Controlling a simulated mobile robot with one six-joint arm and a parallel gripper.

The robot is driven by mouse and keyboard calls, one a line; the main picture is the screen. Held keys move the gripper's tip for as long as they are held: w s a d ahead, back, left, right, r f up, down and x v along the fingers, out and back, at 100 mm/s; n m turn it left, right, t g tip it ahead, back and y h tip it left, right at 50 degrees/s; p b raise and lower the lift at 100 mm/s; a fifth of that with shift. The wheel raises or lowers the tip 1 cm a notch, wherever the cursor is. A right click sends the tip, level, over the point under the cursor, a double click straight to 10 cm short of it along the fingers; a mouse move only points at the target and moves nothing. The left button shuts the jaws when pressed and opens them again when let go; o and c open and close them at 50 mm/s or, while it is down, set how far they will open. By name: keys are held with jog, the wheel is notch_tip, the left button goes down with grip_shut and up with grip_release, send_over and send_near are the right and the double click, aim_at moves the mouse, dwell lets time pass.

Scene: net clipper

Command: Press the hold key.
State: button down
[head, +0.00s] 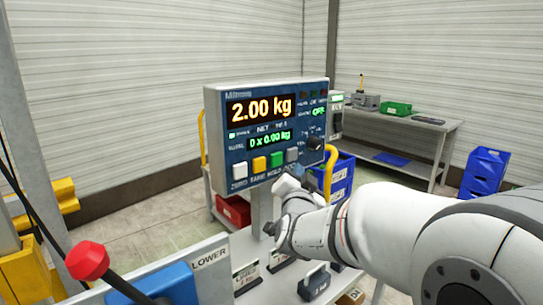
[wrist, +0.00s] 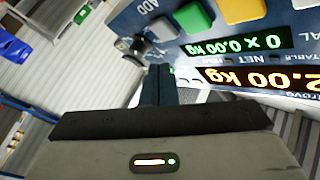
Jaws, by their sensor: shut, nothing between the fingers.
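The indicator panel (head: 265,130) reads 2.00 kg in orange, with a smaller green line below. Its bottom row has a white ZERO key (head: 239,169), a yellow TARE key (head: 259,164), the green HOLD key (head: 275,160) and a grey ADD key (head: 291,155). My gripper (head: 284,184) is shut and empty, just below the HOLD and ADD keys and apart from them as far as I can tell. In the wrist view the panel is upside down, with the green HOLD key (wrist: 193,14) cut by the top edge.
A dark rotary knob (head: 315,143) sits on the panel's right side. Below are a red-knobbed lever (head: 88,261), a LOWER plate (head: 210,258) and a small dark weight (head: 314,282). A workbench (head: 425,128) and blue bins (head: 484,172) stand behind at right.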

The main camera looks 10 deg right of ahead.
aim_at(283, 158)
jog(key=shift+w+a, duration=0.65)
jog(key=shift+w, duration=0.35)
jog(key=shift+w+a, duration=0.65)
jog(key=shift+w, duration=0.35)
jog(key=shift+w+a, duration=0.1)
dwell(0.5)
jog(key=shift+w+a+b, duration=0.15)
jog(key=shift+b, duration=0.25)
jog(key=shift+w+a, duration=0.2)
jog(key=shift+w, duration=0.15)
dwell(0.5)
jog(key=shift+s+b, duration=0.1)
jog(key=shift+b, duration=0.2)
jog(key=shift+s+d+b, duration=0.45)
jog(key=shift+s+b, duration=0.05)
jog(key=shift+s, duration=0.1)
